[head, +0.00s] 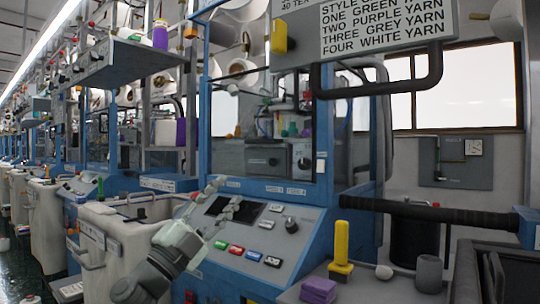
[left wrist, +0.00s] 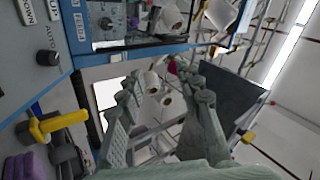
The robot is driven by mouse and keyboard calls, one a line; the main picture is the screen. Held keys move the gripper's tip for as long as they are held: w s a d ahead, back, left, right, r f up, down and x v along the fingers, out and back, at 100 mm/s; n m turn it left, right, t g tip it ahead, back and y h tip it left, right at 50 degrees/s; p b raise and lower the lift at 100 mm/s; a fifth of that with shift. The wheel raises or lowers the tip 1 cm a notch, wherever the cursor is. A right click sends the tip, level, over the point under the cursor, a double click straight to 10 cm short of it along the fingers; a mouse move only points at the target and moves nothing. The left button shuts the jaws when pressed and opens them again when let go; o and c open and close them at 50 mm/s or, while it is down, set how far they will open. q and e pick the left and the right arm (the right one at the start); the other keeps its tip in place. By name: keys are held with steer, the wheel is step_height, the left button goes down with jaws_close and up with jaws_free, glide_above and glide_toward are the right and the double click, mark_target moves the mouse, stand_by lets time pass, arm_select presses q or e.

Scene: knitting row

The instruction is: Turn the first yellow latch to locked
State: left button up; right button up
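A yellow upright latch handle (head: 341,243) stands on a yellow foot on the grey ledge at the lower right of the head view. In the left wrist view the yellow latch (left wrist: 52,123) is at the left edge, away from my fingers. Another yellow piece (head: 279,36) sits on the left end of the sign panel at the top. My left gripper (head: 226,193) is open and empty in front of the machine's control panel, left of the upright handle. Its spread fingers also show in the left wrist view (left wrist: 163,78). My right gripper is not in view.
The sloped control panel (head: 262,232) has colored buttons and a black knob (head: 291,225). A purple block (head: 318,290) and a grey cylinder (head: 429,273) flank the latch. A black padded bar (head: 430,212) runs behind it. A white bin (head: 125,235) stands left.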

mark_target(274, 27)
arm_select(q)
steer(key=s+d+r+m+g+h, duration=0.2)
steer(key=s+d+r+m+g, duration=0.4)
steer(key=s+r+m+g, duration=0.4)
steer(key=s+d+r+m+g+h, duration=0.2)
steer(key=s+d+r+m+g, duration=0.3)
steer(key=s+d+r+m, duration=0.5)
steer(key=s+a+r+m+t+y+b, duration=0.1)
steer(key=s+a+r+t+y, duration=0.3)
steer(key=a+r+t+y, duration=0.45)
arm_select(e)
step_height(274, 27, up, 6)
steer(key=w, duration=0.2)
arm_select(q)
steer(key=shift+t, duration=0.45)
steer(key=w+d, duration=0.1)
steer(key=w+f+p, duration=0.1)
steer(key=w, duration=0.1)
steer(key=w+d+f, duration=0.1)
steer(key=w, duration=0.1)
steer(key=shift+w+d, duration=0.2)
steer(key=shift+d, duration=0.1)
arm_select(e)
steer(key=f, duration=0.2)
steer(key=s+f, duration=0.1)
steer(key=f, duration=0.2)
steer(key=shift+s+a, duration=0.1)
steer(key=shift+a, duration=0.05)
arm_select(q)
steer(key=shift+c, duration=0.3)
